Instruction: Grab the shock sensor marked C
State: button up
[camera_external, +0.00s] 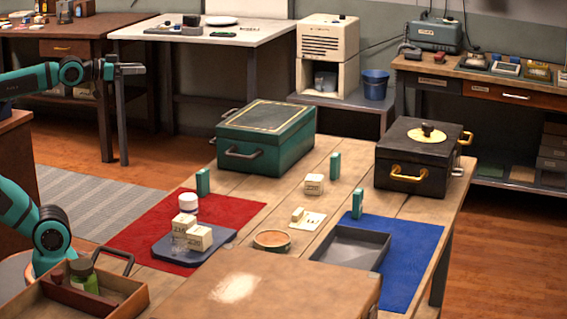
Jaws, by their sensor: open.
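Three small upright teal devices stand on the table: one (203,181) at the red mat's back edge, one (335,166) on bare wood near the middle, and one (357,204) at the blue mat's left edge.
A green case (234,159) and a black case (385,180) stand at the table's back. A grey tray (345,262) lies partly on the blue mat (415,250). A large wooden box (300,285) and an open wooden bin (130,303) fill the front. The red mat (130,240) is partly bare.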

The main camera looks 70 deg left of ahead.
jog(key=w+d+r+n+g, duration=0.1)
jog(key=w+d+r+g, duration=0.1)
jog(key=w, duration=0.6)
jog(key=w+d+r+n+g, duration=0.1)
jog(key=w+d+r+g, duration=0.15)
jog(key=w, duration=0.45)
jog(key=n+g+y, duration=0.2)
jog(key=n+g, duration=0.5)
jog(key=g, duration=0.3)
send_over(335, 155)
jog(key=s+d, duration=0.2)
notch_tip(335, 155, down, 16)
jog(key=x, duration=1.1)
jog(key=shift+s+a+f, duration=0.15)
jog(key=shift+s+f, duration=0.1)
jog(key=shift+x, duration=2.65)
grip_shut()
